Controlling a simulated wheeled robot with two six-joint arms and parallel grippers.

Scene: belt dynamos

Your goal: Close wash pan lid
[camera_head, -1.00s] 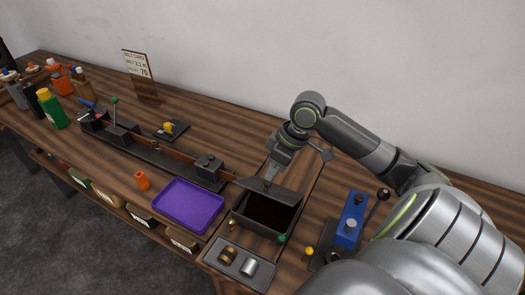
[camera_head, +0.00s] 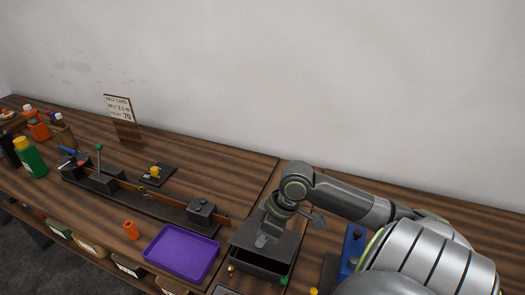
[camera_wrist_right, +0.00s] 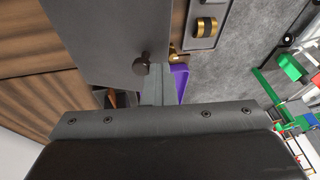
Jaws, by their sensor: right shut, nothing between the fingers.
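The wash pan (camera_head: 262,268) is a dark box at the lower middle of the head view. Its dark grey lid (camera_head: 287,243) slants over it, with a dark gap showing along the front. My right gripper (camera_head: 264,240) is shut and empty, pointing down at the lid's upper face; I cannot tell whether it touches. In the right wrist view, the shut fingers (camera_wrist_right: 157,88) are beside a flat grey panel (camera_wrist_right: 95,35), seemingly the lid, with a dark knob (camera_wrist_right: 141,64). My left gripper is out of view.
A purple tray (camera_head: 181,251) lies left of the pan. A long belt rig (camera_head: 135,198) with levers runs behind it. A blue device (camera_head: 352,248) stands to the right, near my arm. A sign (camera_head: 119,107) and bottles (camera_head: 30,158) stand farther left.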

